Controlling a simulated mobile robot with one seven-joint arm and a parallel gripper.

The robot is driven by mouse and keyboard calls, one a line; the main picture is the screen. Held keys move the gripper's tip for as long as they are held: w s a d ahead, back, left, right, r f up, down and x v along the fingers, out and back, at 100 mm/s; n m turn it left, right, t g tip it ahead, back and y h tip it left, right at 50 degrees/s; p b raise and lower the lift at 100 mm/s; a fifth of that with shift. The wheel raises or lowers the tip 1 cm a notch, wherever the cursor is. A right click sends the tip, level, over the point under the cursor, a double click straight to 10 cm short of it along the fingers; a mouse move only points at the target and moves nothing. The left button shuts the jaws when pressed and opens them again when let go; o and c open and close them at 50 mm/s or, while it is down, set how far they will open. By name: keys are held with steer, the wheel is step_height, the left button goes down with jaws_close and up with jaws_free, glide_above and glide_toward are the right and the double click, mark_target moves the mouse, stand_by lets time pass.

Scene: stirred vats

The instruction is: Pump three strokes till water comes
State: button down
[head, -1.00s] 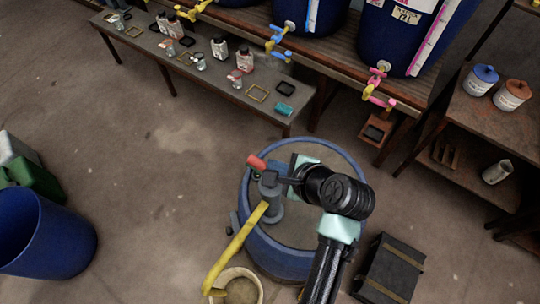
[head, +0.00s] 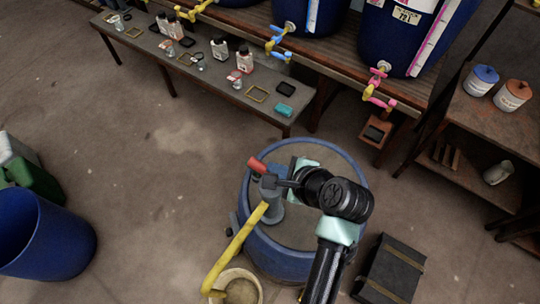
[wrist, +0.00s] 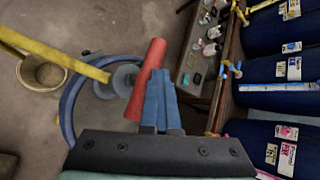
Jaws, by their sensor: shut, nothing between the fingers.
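The hand pump (head: 273,206) stands on the blue drum (head: 275,258), a grey body with a red handle grip (head: 257,164). It also shows in the wrist view, with the grey body (wrist: 122,82) and the red grip (wrist: 149,78). A long yellow spout (head: 236,250) slopes from the pump to a pale bucket (head: 225,279). No water stream is visible at the spout. My gripper (wrist: 162,88) has its blue fingers shut with nothing between them, right beside the red grip in the wrist view. I cannot tell whether they touch it.
A black case (head: 390,270) lies right of the drum. A blue bin (head: 45,235) stands at the left. Behind are a low bench (head: 205,75) with bottles and trays, large blue vats with coloured taps, and a shelf (head: 500,125) with pots. Open floor lies left of the drum.

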steer(key=shift+s+f+b, duration=0.15)
steer(key=shift+f+b, duration=0.2)
steer(key=shift+f, duration=0.75)
stand_by(0.3)
steer(key=shift+r, duration=0.1)
steer(key=shift+r+p, duration=3.65)
steer(key=shift+p, duration=0.5)
step_height(320, 180, up, 6)
steer(key=p, duration=0.1)
steer(key=shift+w, duration=0.2)
stand_by(0.3)
